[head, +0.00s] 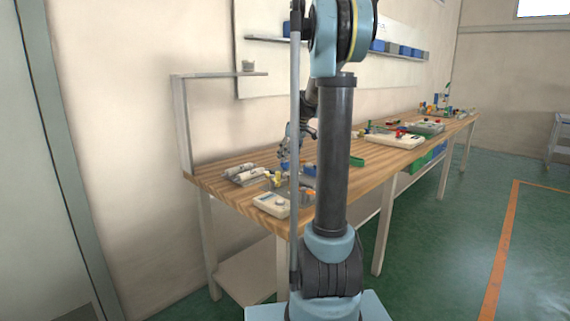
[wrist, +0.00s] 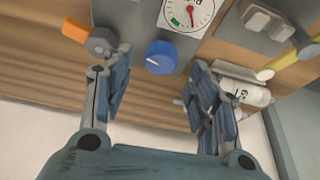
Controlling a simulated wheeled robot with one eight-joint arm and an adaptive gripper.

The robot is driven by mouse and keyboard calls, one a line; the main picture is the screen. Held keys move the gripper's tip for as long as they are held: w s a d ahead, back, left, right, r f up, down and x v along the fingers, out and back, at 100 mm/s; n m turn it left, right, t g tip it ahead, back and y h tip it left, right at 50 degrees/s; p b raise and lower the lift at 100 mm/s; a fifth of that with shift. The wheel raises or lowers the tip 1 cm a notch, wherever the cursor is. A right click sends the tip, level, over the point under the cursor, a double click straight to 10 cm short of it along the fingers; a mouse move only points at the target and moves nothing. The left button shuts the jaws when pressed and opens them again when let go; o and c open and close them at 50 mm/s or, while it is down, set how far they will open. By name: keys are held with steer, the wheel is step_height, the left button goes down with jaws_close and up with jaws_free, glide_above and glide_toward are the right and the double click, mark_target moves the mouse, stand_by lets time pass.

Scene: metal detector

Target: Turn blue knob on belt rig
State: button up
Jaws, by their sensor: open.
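The blue knob (wrist: 161,57) is round and sits on a grey panel, below a white dial gauge with a red needle (wrist: 190,10) in the wrist view. My gripper (wrist: 155,92) is open, one finger to the left of the knob and one to the right. The knob lies a little beyond the fingertips in the picture, and nothing is between the fingers. In the head view my gripper (head: 288,150) is small, over the left end of the wooden bench, and the knob cannot be made out there.
An orange block (wrist: 75,30) and a grey hex piece lie left of the panel. A white cylinder (wrist: 245,92) lies close to the right finger, with yellow and grey parts above it. More rigs (head: 395,138) stand farther along the bench (head: 225,190).

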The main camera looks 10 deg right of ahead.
mark_target(285, 164)
steer(key=shift+x, duration=2.05)
steer(key=c, duration=1.1)
